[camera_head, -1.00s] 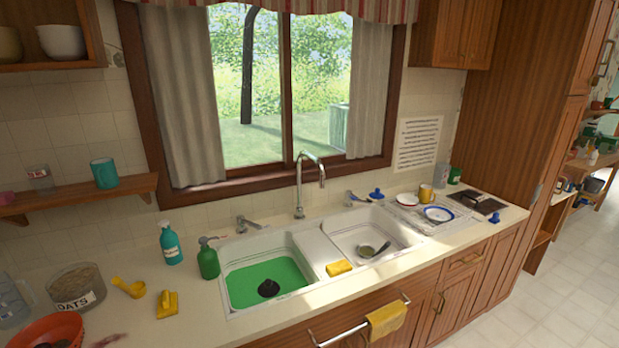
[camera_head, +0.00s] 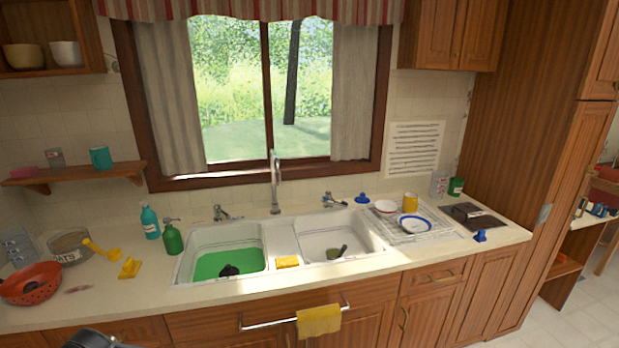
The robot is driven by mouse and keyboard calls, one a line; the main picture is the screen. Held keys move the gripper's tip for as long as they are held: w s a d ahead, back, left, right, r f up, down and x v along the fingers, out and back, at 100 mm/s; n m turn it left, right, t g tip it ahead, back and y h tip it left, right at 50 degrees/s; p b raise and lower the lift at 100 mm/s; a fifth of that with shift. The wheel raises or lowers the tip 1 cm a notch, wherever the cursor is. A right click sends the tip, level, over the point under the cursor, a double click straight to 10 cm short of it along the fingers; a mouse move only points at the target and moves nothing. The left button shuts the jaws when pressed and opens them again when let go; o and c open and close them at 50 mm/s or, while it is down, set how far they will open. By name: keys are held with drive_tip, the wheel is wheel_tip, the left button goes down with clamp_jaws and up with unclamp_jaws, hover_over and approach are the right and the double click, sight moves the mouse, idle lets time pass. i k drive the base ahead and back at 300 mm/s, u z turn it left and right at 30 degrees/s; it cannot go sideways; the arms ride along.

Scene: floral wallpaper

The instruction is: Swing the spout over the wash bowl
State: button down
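The tap spout (camera_head: 275,178) is a tall chrome gooseneck behind the sink, near the divider between two basins. Its bend looks narrow, facing roughly toward me, and its outlet is not over the middle of either basin. The left basin (camera_head: 184,262) has a bright green area inside with a dark lump on it. I cannot tell whether the green is a wash bowl or the basin's contents. The right basin (camera_head: 372,240) is white and holds a dark-handled utensil (camera_head: 337,252). Tap handles stand left (camera_head: 222,213) and right (camera_head: 331,199) of the spout.
Green (camera_head: 172,238) and teal (camera_head: 150,222) bottles stand left of the sink. A yellow sponge (camera_head: 287,262) lies on the front divider. A drying rack (camera_head: 432,237) with dishes is at right. A towel rail (camera_head: 262,324) with a yellow towel (camera_head: 318,320) juts from the front.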

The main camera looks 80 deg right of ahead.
sight(276, 173)
drive_tip(key=z, duration=2.25)
drive_tip(key=i, duration=0.95)
drive_tip(key=u, duration=0.15)
